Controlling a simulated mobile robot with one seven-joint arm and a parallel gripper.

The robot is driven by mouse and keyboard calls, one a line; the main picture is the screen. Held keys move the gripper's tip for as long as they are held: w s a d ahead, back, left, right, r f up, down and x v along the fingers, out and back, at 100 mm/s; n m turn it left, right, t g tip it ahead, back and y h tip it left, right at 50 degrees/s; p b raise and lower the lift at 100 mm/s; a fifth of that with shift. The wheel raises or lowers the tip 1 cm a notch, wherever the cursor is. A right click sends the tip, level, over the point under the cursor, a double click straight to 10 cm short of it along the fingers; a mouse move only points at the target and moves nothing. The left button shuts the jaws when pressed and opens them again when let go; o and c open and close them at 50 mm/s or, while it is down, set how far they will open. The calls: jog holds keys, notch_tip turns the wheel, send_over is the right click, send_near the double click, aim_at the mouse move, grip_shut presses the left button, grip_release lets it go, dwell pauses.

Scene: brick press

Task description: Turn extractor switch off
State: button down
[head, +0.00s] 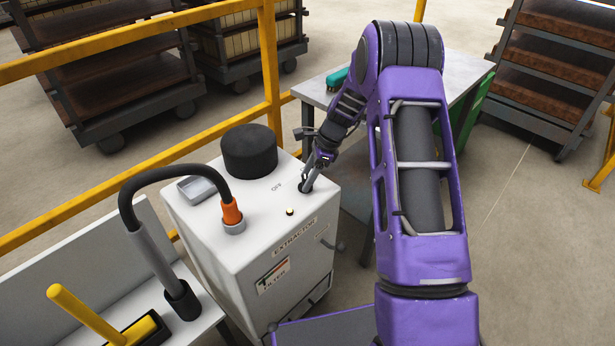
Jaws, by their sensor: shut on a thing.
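The extractor (262,230) is a white box with "EXTRACTOR" and "FILTER" labels on its front and a black round cap (249,150) on top. The word "OFF" (277,186) is printed on its top face. A small lit yellowish lamp (290,211) sits near the front edge of the top. My gripper (306,186) points down at the right part of the top face, right of "OFF". It is shut on a small dark part there, which I take to be the extractor switch. The fingers hide most of it, so its position cannot be read.
A black hose (160,170) with an orange end (231,211) runs from the extractor top to a bench with a yellow-handled tool (85,312). A yellow railing (268,75) stands behind. A grey table (318,90) with a teal object (337,78) is behind my arm. Racks stand farther back.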

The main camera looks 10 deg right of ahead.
jog(key=n+g, duration=0.1)
jog(key=n, duration=0.2)
jog(key=shift+w+n+g, duration=0.1)
jog(key=shift+n+g, duration=0.2)
jog(key=shift+n, duration=0.1)
jog(key=n, duration=0.2)
jog(key=n+g, duration=0.1)
jog(key=n, duration=0.1)
jog(key=shift+w+a+n+g+h, duration=0.1)
jog(key=shift+w+n+g+h, duration=0.05)
jog(key=shift+n+g+h, duration=0.2)
jog(key=n+g+h, duration=0.1)
jog(key=n, duration=0.3)
jog(key=shift+a+n, duration=0.1)
jog(key=shift+n, duration=0.15)
jog(key=shift+w+n+g+h, duration=0.1)
jog(key=shift+n+g+h, duration=0.3)
jog(key=shift+n, duration=0.65)
jog(key=shift+n+g+h, duration=0.1)
jog(key=shift+n+h, duration=0.45)
jog(key=shift+n, duration=0.5)
jog(key=shift+c, duration=1.2)
grip_release()
